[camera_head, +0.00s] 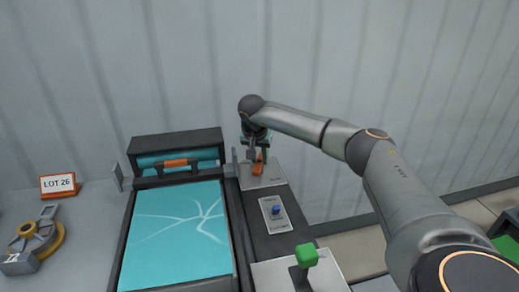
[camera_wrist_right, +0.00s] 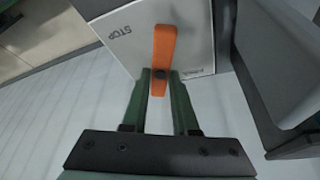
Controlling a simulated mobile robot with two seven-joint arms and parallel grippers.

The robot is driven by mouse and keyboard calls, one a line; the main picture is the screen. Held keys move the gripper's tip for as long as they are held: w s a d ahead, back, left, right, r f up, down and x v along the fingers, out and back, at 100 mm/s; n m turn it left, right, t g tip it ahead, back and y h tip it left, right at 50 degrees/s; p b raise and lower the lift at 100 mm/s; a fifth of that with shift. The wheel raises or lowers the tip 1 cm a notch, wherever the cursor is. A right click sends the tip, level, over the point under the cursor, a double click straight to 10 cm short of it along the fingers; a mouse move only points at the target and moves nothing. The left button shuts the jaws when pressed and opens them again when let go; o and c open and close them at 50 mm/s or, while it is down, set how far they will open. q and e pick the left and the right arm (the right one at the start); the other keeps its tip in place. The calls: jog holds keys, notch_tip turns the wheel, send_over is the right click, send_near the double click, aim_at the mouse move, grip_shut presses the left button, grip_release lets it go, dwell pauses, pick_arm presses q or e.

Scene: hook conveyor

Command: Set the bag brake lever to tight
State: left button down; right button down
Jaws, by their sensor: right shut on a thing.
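My right gripper (camera_head: 254,150) is at the back end of the dark panel beside the conveyor. It is shut on an orange lever (camera_head: 258,168). In the right wrist view the two fingers (camera_wrist_right: 159,85) close around the free end of this orange lever (camera_wrist_right: 163,48). A blue switch (camera_head: 277,210) on a small labelled plate and a green-knobbed lever (camera_head: 306,255) are nearer. I cannot read which is the bag brake. My left gripper is out of view.
A teal conveyor bed (camera_head: 178,235) with pale branching lines lies left of the panel. A dark frame (camera_head: 152,143) with an orange handle (camera_head: 176,163) stands behind it. A LOT 26 sign (camera_head: 58,184) and a tape-like roll (camera_head: 45,243) are at the left. A corrugated wall closes the back.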

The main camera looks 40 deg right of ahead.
jog(key=m+p, duration=0.1)
jog(key=m+g, duration=0.1)
jog(key=m, duration=0.1)
jog(key=shift+w+r+h+p, duration=0.1)
jog(key=shift+r+h+p, duration=0.1)
jog(key=shift+h+p, duration=0.15)
jog(key=shift+m+g+p, duration=0.3)
jog(key=shift+m, duration=0.6)
jog(key=shift+f+m, duration=0.1)
jog(key=shift+m, duration=0.3)
jog(key=shift+f+m+g+b, duration=0.15)
jog(key=shift+m+g+b, duration=0.45)
jog(key=shift+m, duration=0.6)
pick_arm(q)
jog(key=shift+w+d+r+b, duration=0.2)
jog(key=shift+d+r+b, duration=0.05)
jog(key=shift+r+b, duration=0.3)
pick_arm(e)
jog(key=shift+m+g, duration=0.4)
jog(key=shift+m, duration=0.5)
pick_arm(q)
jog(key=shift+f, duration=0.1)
pick_arm(e)
jog(key=c, duration=0.7)
grip_release()
